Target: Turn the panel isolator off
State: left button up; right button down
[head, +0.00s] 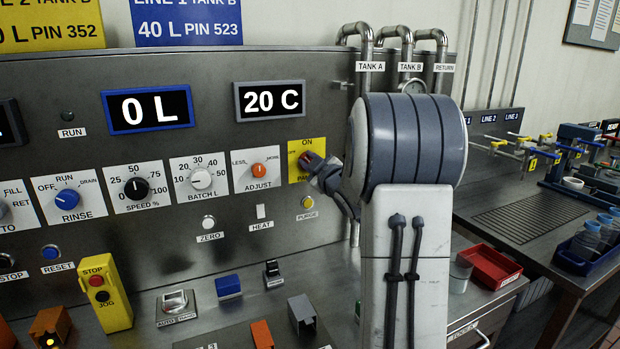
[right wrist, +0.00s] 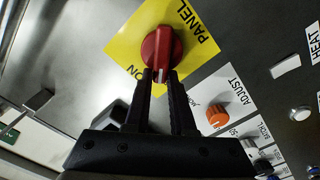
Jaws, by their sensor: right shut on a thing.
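The panel isolator is a red rotary knob (right wrist: 161,48) on a yellow plate (right wrist: 128,45) marked ON and PANEL. In the head view the red knob (head: 305,158) sits at the right end of the row of dials, partly covered by my right gripper (head: 318,168). In the right wrist view my right gripper (right wrist: 161,78) is shut on the handle end of the knob, one finger on each side. The handle points between the ON label and the side towards the ADJUST dial. The OFF label is hidden in the wrist view. My left gripper is not in view.
The orange ADJUST dial (head: 259,170) is close on the left of the isolator. A yellow PURGE button (head: 307,202) is below it. A yellow stop box (head: 105,293) stands at left. Pipes (head: 366,60) rise behind my right arm.

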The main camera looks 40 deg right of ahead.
jog(key=shift+w+a+f+n+b, duration=0.15)
jog(key=shift+f+n+b, duration=0.2)
jog(key=shift+n+b, duration=1.5)
jog(key=shift+s+a+f+n+b, duration=0.15)
jog(key=shift+f+n+b, duration=0.2)
jog(key=shift+n+b, duration=1.45)
jog(key=shift+w+a+f+n+b, duration=0.15)
jog(key=shift+f+n+b, duration=0.2)
jog(key=shift+n+b, duration=1.45)
jog(key=shift+m+b, duration=0.65)
jog(key=shift+b, duration=0.05)
jog(key=c, duration=0.8)
grip_release()
jog(key=shift+o, duration=0.2)
jog(key=v, duration=1)
jog(key=shift+s, duration=0.3)
